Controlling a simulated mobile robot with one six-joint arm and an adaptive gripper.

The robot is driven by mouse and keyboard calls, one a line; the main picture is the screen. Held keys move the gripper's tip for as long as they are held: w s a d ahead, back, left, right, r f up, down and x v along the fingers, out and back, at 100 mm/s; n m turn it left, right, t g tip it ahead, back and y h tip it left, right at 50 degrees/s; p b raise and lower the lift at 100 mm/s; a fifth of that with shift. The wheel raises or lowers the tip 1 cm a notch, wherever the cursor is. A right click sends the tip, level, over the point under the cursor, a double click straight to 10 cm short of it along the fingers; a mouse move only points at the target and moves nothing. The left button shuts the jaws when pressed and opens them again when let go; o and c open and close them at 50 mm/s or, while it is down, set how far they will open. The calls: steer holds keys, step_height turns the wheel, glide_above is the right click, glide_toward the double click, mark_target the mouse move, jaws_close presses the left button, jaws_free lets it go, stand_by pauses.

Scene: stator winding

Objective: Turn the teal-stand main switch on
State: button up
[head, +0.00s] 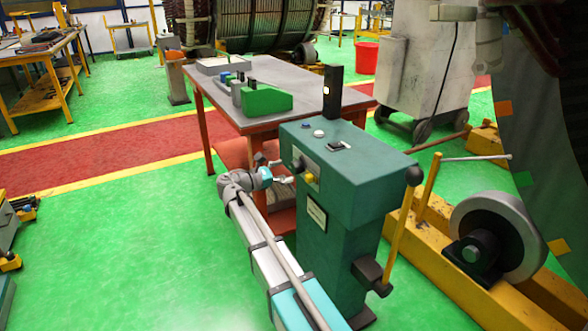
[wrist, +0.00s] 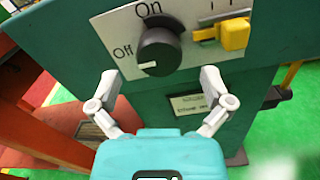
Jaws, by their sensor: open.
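The teal stand (head: 345,190) stands at the centre of the head view, with a grey switch plate on its side. The black rotary main switch (wrist: 160,52) fills the upper middle of the wrist view, with "Off" printed to its left and "On" above it. The switch also shows small in the head view (head: 298,165). My gripper (wrist: 160,86) is open and empty, its two fingers spread just below the knob and apart from it.
A yellow switch part (wrist: 234,34) sits close right of the knob. A white label plate (wrist: 192,104) is lower on the stand. A grey-topped table (head: 270,78) stands behind, and a yellow frame with a roller (head: 500,235) is at right.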

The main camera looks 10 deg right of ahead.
mark_target(293, 168)
steer(key=shift+x, duration=1.8)
steer(key=shift+a, duration=0.1)
steer(key=c, duration=1.1)
